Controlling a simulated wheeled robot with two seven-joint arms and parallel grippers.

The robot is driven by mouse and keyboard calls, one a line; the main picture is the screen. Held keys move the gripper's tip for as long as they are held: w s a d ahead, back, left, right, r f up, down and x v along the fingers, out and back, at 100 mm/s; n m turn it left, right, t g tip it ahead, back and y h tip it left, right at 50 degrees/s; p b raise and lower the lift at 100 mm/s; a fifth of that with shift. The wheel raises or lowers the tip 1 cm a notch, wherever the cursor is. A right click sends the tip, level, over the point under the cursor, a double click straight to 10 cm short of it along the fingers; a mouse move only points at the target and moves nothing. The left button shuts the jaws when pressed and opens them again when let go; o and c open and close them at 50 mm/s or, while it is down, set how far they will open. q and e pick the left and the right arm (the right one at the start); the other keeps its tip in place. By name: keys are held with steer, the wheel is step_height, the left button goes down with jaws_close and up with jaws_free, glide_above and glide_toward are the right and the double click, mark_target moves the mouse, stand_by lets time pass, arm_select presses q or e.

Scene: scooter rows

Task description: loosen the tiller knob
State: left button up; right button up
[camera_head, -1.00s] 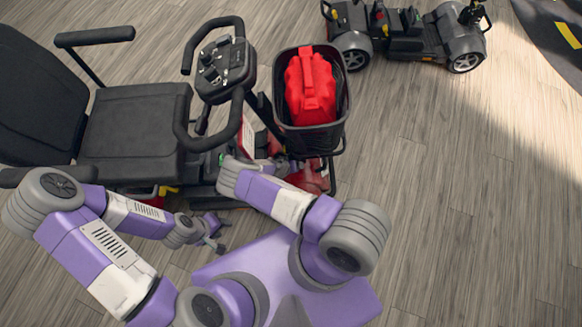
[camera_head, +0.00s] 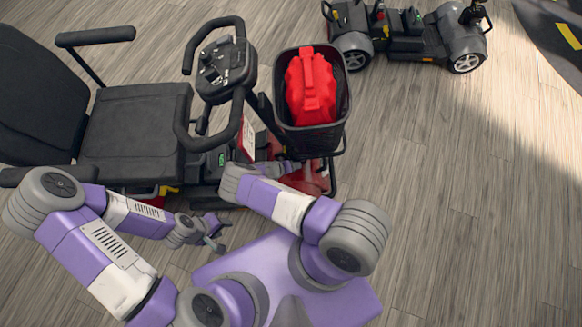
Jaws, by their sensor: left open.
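The scooter's tiller (camera_head: 222,68) stands upright at upper centre, with a black console and looped handlebars. I cannot pick out the tiller knob; the lower tiller column is partly hidden by the handlebar and basket. My left gripper (camera_head: 219,234) is open and empty, low beside the scooter's near side, below and in front of the tiller and apart from it. My right arm bends across toward the tiller's foot, under the basket. Its wrist end is mostly hidden, and I cannot make out its fingers.
The black seat (camera_head: 135,120) and armrests are at left. Another scooter (camera_head: 410,38) stands at the back. The floor at right is clear.

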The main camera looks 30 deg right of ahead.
steer(key=shift+s+a+f+n+g+h, duration=0.2)
steer(key=shift+s+f+n+g+h, duration=0.2)
steer(key=shift+h, duration=0.6)
steer(key=shift+w+h, duration=0.15)
steer(key=shift+h, duration=0.15)
steer(key=shift+w, duration=0.1)
steer(key=shift+r, duration=0.1)
steer(key=o, duration=0.8)
steer(key=shift+c, duration=0.2)
steer(key=o, duration=0.3)
steer(key=shift+w+r, duration=0.1)
steer(key=shift+w, duration=0.05)
steer(key=p+v, duration=0.2)
steer(key=v, duration=0.5)
steer(key=shift+a, duration=0.3)
